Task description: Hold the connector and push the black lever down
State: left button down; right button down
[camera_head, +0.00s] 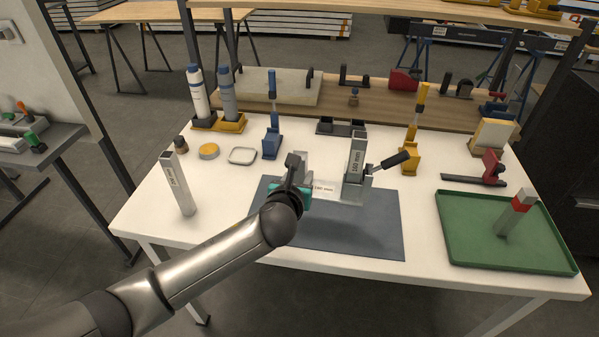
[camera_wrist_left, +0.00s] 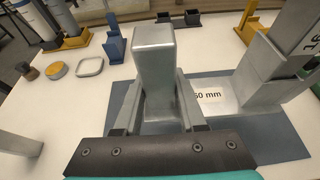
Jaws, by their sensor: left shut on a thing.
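My left gripper (camera_head: 297,183) is in the middle of the head view, at the left end of a grey frame on a dark mat (camera_head: 335,245). In the left wrist view its fingers (camera_wrist_left: 158,118) are shut on an upright grey connector block (camera_wrist_left: 155,60). The connector shows partly behind the gripper in the head view (camera_head: 303,160). A dark piece stands beside it there; I cannot tell whether it is a lever. The black lever (camera_head: 391,160) on the right side of the frame slants up to the right. A grey 160 mm post (camera_head: 357,150) stands upright beside it. My right gripper is not in view.
A labelled bar (camera_head: 325,189) lies between the frame's two ends. A grey post (camera_head: 179,185) stands at the left. A green tray (camera_head: 465,250) with a red-marked grey piece (camera_head: 517,210) is at the right. Bottles and stands line the back. The mat's front is clear.

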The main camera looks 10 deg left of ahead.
pick_arm(q)
jog(key=shift+f+b, duration=2.9)
jog(key=shift+f, duration=2.25)
jog(key=shift+f, duration=0.25)
